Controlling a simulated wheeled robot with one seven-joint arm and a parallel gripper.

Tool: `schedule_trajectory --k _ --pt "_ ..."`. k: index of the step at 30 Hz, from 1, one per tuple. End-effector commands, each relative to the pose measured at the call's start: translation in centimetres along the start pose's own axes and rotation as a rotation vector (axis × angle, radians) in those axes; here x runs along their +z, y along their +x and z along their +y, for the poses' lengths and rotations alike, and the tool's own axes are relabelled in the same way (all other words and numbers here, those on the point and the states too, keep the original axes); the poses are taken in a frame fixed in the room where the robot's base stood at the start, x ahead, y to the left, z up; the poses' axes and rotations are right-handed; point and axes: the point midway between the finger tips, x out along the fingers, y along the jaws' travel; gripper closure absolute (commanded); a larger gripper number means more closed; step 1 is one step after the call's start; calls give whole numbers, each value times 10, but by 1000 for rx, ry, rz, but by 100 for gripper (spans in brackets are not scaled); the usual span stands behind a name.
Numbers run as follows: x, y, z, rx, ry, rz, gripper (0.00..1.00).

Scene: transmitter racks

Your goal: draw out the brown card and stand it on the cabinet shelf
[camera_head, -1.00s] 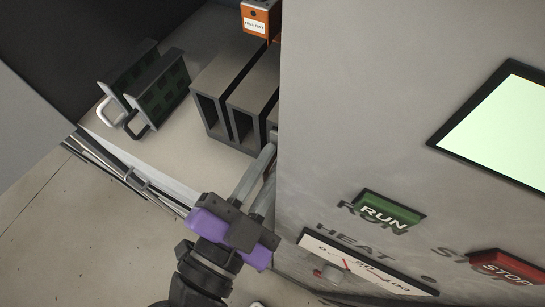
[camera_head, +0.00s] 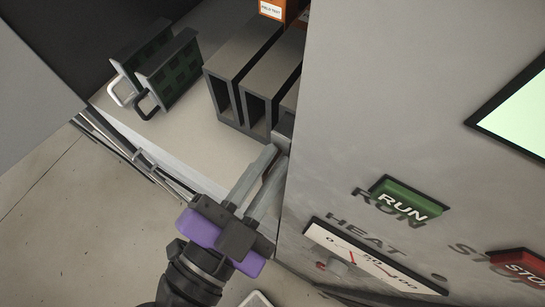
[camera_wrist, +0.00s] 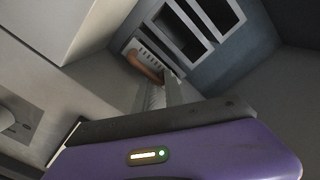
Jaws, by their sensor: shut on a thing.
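The brown card shows in the wrist view as a curved brown handle (camera_wrist: 145,67) on a pale, slotted front plate. In the head view it is mostly hidden by my fingers and the cabinet panel; a grey edge shows by the fingertips. My gripper (camera_head: 275,158) is shut on its handle, in front of the slotted dark grey rack (camera_head: 228,68). It also shows in the wrist view (camera_wrist: 160,95). The pale cabinet shelf (camera_head: 190,140) lies left of the rack. How far the card is out of its slot I cannot tell.
Two green cards, one with a white handle (camera_head: 121,92) and one with a black handle (camera_head: 150,106), stand on the shelf's left. The control panel (camera_head: 350,130) stands close right of my fingers. The shelf between cards and rack is clear. An orange block (camera_head: 272,8) is behind.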

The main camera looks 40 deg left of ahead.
Motion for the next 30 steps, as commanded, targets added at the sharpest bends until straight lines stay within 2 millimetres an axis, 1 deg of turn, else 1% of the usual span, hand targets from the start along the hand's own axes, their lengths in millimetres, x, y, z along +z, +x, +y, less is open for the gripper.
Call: schedule_trajectory --k 1,21,30 --pt "2 -2 0 -2 0 -5 100" --pt "2 -20 0 -1 -2 -5 100" --pt "2 -24 1 0 -1 -6 100"
